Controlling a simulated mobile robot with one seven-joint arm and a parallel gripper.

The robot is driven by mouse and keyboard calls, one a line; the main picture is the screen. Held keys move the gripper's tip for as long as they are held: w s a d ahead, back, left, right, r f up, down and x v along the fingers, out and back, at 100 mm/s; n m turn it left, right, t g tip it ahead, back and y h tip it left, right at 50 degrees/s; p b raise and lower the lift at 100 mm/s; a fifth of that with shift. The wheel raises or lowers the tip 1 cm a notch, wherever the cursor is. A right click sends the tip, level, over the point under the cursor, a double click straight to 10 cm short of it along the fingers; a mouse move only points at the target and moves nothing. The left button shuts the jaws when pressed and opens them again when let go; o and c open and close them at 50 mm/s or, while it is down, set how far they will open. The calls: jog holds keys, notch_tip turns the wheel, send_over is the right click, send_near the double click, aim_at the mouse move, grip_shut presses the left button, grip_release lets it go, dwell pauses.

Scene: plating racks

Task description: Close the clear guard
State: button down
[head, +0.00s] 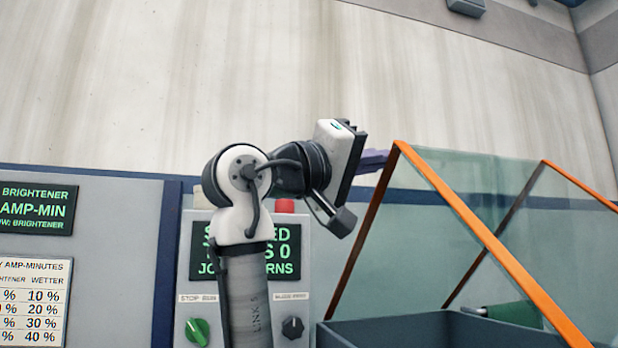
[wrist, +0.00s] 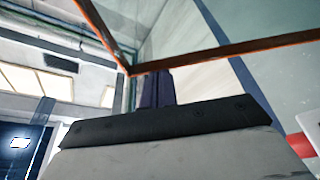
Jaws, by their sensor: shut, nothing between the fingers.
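The clear guard (head: 462,213) is a see-through greenish panel with orange edges, at the right of the head view. It stands raised and slanted above a dark tank, its top corner nearest my gripper. My gripper (head: 376,160) is shut and empty, its dark purplish fingers pointing right, close to that corner. In the wrist view the fingers (wrist: 154,88) lie just below the guard's orange-brown edge (wrist: 228,57) and its corner. I cannot tell whether they touch it.
The dark blue-grey tank (head: 400,330) sits under the guard. Behind my arm is a control panel (head: 300,262) with a green knob (head: 197,332), a black knob (head: 292,327) and a red button (head: 285,206).

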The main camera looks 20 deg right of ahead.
jog(key=shift+s+a+f+m+g+h+b, duration=0.1)
jog(key=shift+s+f+m+g+h+b, duration=0.3)
jog(key=shift+s+f+m+b, duration=1.9)
jog(key=shift+s+a+f+m+g+h+b, duration=0.1)
jog(key=shift+s+f+m+g+b, duration=0.25)
jog(key=shift+s+f+g+b, duration=2.15)
jog(key=shift+s+a+f+m+t+h+b, duration=0.2)
jog(key=shift+f+m+t+b, duration=1.1)
jog(key=shift+f, duration=2.8)
jog(key=shift+d+r, duration=0.1)
jog(key=shift+d, duration=0.05)
